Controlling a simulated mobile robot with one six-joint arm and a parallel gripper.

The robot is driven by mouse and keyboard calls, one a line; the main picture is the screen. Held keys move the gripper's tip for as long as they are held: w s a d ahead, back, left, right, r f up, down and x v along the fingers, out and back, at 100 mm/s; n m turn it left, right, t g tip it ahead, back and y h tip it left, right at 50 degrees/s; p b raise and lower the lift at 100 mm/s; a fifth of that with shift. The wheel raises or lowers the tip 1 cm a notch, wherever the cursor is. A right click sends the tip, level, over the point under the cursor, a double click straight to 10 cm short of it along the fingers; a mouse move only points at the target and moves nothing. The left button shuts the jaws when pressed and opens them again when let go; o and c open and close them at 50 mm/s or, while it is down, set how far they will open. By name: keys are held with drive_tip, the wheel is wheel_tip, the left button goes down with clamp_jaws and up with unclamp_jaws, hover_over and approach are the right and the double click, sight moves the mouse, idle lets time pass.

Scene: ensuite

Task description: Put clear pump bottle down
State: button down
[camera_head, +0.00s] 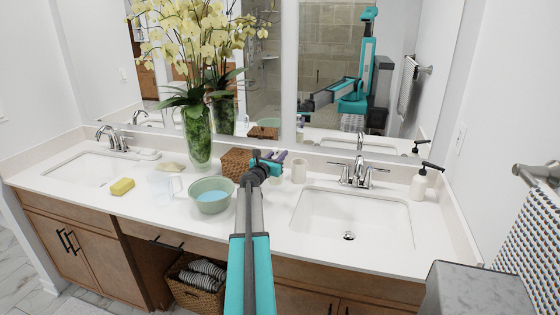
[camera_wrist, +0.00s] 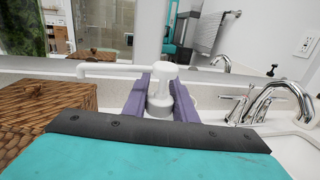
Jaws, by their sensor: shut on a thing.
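In the wrist view, the clear pump bottle (camera_wrist: 159,104) shows as a pale, whitish pump top with a long spout pointing left. It stands about upright between the two purple fingers of my gripper (camera_wrist: 160,84), which are shut on it. Its lower part is hidden behind the wrist housing. In the head view, my gripper (camera_head: 275,157) is over the back of the white counter (camera_head: 255,222), between the woven basket and a small cup. The arm hides the bottle there. I cannot tell whether its base touches the counter.
A woven basket (camera_head: 235,164) is close on the left, with a green bowl (camera_head: 211,195) in front. A pale cup (camera_head: 299,170) and the right sink (camera_head: 352,218) with its faucet (camera_head: 358,174) are to the right. A flower vase (camera_head: 197,137) and mirror stand behind.

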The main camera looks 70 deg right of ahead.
drive_tip(key=shift+w+d+f+p, duration=0.1)
drive_tip(key=shift+d+f+p, duration=0.1)
drive_tip(key=shift+f, duration=0.4)
drive_tip(key=shift+s+d+f+p, duration=0.1)
drive_tip(key=shift+f+p, duration=0.1)
drive_tip(key=shift+f, duration=0.35)
drive_tip(key=shift+w+d+f+p, duration=0.1)
drive_tip(key=shift+d+f+p, duration=0.1)
drive_tip(key=shift+f, duration=0.55)
drive_tip(key=c, duration=1.4)
unclamp_jaws()
drive_tip(key=shift+c, duration=0.2)
drive_tip(key=w+a+b, duration=0.1)
drive_tip(key=a+b, duration=0.2)
drive_tip(key=a, duration=0.9)
drive_tip(key=shift+w, duration=0.1)
